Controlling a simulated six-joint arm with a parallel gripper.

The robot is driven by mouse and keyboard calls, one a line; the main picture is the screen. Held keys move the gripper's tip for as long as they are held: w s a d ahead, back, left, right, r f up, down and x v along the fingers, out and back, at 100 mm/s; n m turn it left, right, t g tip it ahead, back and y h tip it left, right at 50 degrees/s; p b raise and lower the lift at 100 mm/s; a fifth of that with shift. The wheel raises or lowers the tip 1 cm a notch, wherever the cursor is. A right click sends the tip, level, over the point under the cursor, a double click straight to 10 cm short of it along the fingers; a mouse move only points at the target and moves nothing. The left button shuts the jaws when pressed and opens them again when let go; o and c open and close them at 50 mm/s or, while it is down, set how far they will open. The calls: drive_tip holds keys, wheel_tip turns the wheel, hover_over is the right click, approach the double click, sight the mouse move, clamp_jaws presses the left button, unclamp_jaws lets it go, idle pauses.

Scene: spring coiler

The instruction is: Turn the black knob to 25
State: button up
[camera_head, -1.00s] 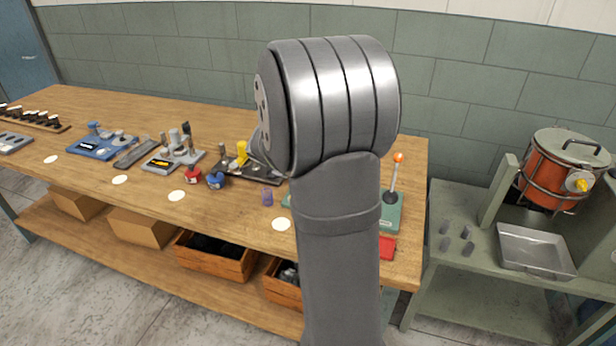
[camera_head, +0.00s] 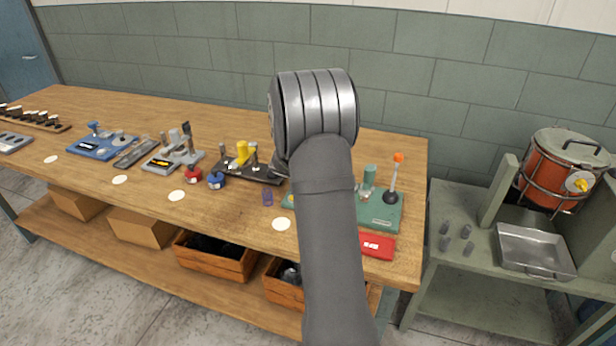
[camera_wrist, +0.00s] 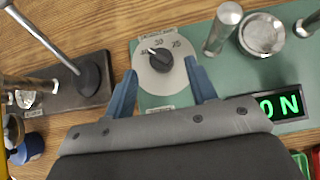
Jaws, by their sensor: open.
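The black knob (camera_wrist: 159,60) sits on a round pale dial (camera_wrist: 156,86) in the wrist view. Its white pointer tilts up-left, nearer the leftmost number than the 25 at the right; that left number is too small to read surely. A 30 stands between them. My gripper (camera_wrist: 160,67) is open, with one blue finger left of the dial and one right of it, the knob between them. I cannot tell whether either touches it. The green base (camera_head: 386,222) carries the dial. In the head view my arm hides the knob and the fingers.
A metal post (camera_wrist: 223,28), a round metal piece (camera_wrist: 262,34) and a green-lit display (camera_wrist: 275,105) stand right of the dial. A dark plate with a lever (camera_wrist: 88,75) is at left. An orange-tipped lever (camera_head: 393,178) and a red box (camera_head: 377,245) are near the base.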

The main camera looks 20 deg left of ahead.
drive_tip(key=shift+x, duration=1.85)
drive_tip(key=c, duration=1)
